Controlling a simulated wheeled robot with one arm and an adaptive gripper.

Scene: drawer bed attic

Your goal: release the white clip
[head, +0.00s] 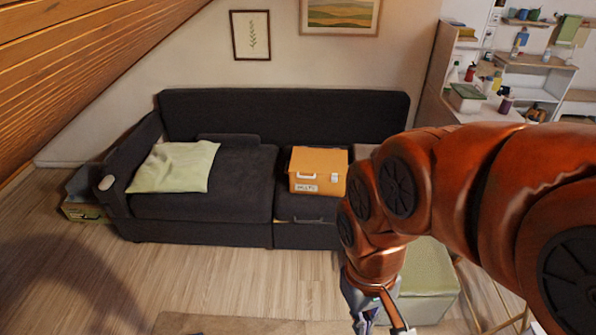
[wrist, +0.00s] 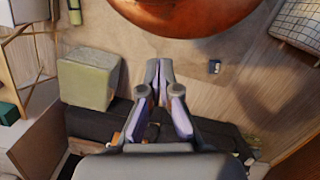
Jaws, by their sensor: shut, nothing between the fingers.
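An orange box (head: 318,171) sits on the dark sofa seat. A small white clip-like piece (head: 306,175) is on its front, above a white label with lettering too small to read. My gripper (head: 384,322) is at the bottom of the head view, lower than the box and to its right, apart from it. In the wrist view my gripper (wrist: 158,68) has its fingers together with nothing between them. The clip cannot be made out in the wrist view, where the gripper's body hides much of the sofa.
The dark sofa (head: 205,216) holds a pale green cushion (head: 174,167) at left. A green ottoman (head: 426,282) stands beside my arm and also shows in the wrist view (wrist: 88,80). Wooden floor is clear before the sofa's left half.

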